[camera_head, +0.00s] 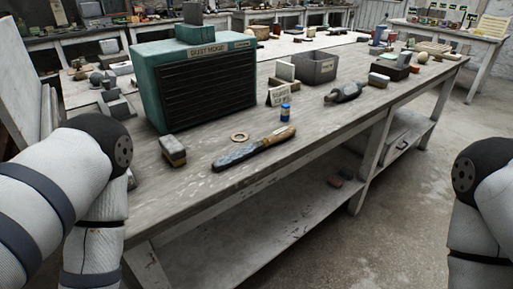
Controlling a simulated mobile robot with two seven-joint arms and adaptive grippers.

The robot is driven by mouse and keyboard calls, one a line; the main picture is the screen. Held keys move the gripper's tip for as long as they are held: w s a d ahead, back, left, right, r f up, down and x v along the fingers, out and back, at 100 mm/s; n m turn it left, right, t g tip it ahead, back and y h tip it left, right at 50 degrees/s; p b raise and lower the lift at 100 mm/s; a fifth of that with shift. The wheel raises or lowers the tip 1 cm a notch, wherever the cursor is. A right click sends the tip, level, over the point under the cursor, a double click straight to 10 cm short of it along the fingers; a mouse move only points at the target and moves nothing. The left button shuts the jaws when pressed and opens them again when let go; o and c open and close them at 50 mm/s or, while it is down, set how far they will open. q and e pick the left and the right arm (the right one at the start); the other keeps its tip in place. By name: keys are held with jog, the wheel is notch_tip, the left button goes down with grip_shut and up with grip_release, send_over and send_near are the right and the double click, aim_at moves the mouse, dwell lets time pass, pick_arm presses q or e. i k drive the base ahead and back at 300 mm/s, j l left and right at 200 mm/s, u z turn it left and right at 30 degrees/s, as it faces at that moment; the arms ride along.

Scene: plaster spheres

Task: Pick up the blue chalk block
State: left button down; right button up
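Neither of my grippers shows in the head view. Only parts of my two arms show, at the left and right edges, both apart from the blue thing.
A teal dust hood (195,84) stands behind left. A rasp-like tool (253,148), a ring (239,137) and a two-tone block (173,150) lie nearby. The sign (281,95), a grey bin (314,68) and a dark tool (345,93) are close. The bench's front edge is mostly clear.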

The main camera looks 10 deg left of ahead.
aim_at(285, 108)
jog(key=i+l+u, duration=0.15)
jog(key=l+u, duration=0.15)
jog(key=i+l+u, duration=0.1)
jog(key=l+u, duration=0.15)
jog(key=l, duration=0.15)
jog(key=l+u, duration=0.3)
jog(key=i+l, duration=0.05)
jog(key=l, duration=0.05)
